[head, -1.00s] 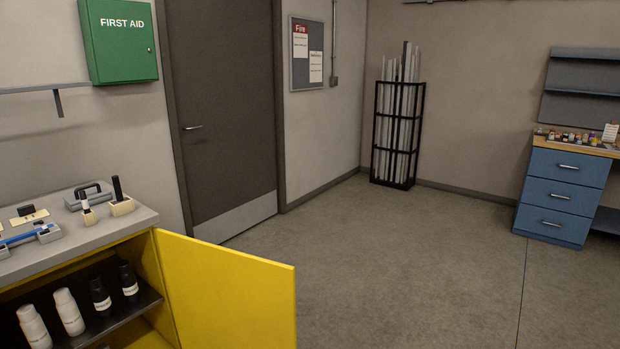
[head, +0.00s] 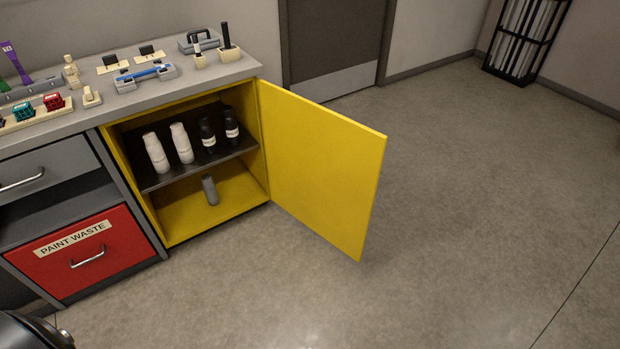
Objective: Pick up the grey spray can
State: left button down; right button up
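A grey spray can (head: 210,190) stands upright on the floor of the yellow cabinet (head: 222,215), below the dark shelf. The cabinet's yellow door (head: 322,165) is swung open to the right. On the shelf (head: 160,180) above the can stand two white bottles (head: 157,153) and two dark bottles with white labels (head: 208,136). Neither of my grippers shows in the head view.
A grey counter (head: 215,70) above the cabinet holds several small tools and parts. A red paint waste drawer (head: 75,257) is left of the cabinet. The open door juts into the room. The concrete floor (head: 440,240) in front is clear.

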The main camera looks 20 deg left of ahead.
aim_at(211, 191)
jog(key=u, duration=1.4)
